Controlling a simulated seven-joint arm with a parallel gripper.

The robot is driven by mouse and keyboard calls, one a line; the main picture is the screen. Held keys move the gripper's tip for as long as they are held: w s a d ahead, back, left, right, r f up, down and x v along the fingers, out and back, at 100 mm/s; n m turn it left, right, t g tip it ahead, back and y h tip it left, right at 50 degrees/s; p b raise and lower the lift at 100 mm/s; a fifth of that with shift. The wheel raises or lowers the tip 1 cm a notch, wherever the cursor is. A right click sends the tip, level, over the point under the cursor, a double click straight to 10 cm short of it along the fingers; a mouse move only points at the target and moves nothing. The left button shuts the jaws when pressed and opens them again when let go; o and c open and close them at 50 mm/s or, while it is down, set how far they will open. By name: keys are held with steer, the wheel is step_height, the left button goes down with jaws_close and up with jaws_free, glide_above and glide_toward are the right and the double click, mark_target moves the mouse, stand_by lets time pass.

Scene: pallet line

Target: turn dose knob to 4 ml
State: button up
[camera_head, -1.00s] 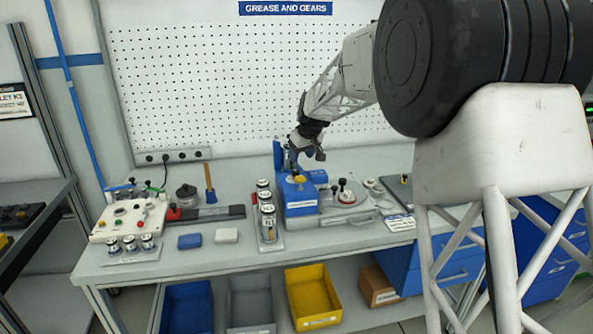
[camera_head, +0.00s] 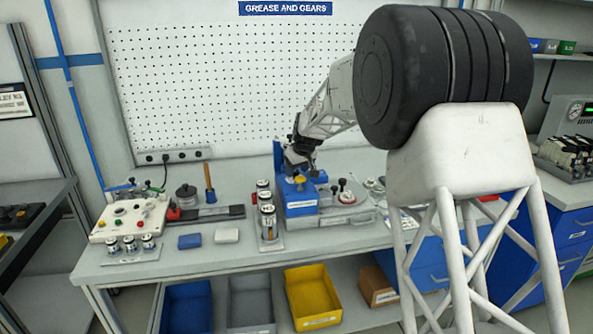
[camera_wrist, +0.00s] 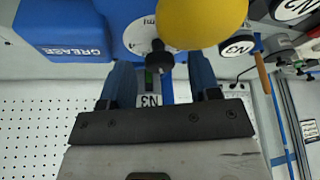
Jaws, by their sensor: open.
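The blue grease dispenser (camera_head: 300,202) stands on the bench, with a yellow knob (camera_head: 300,179) on top. In the wrist view the rounded yellow knob (camera_wrist: 203,20) is close to the camera and partly covers a white dial (camera_wrist: 138,40) marked "ml" with a "4". A small black knob (camera_wrist: 158,58) shows at the dial's edge, between my fingers in the picture. I cannot tell which knob is the dose knob, nor its setting. My gripper (camera_wrist: 161,80) is open, with its two blue fingers apart and nothing seen held. It also shows above the dispenser (camera_head: 298,164).
Silver cans (camera_head: 267,222) stand in a rack just left of the dispenser. A grey plate with small parts (camera_head: 345,198) lies to its right. A control box (camera_head: 130,219) and a blue block (camera_head: 190,241) are further left. The pegboard (camera_head: 220,80) rises behind.

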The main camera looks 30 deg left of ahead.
steer(key=shift+a+f, duration=0.1)
steer(key=shift+f, duration=0.15)
steer(key=c, duration=0.9)
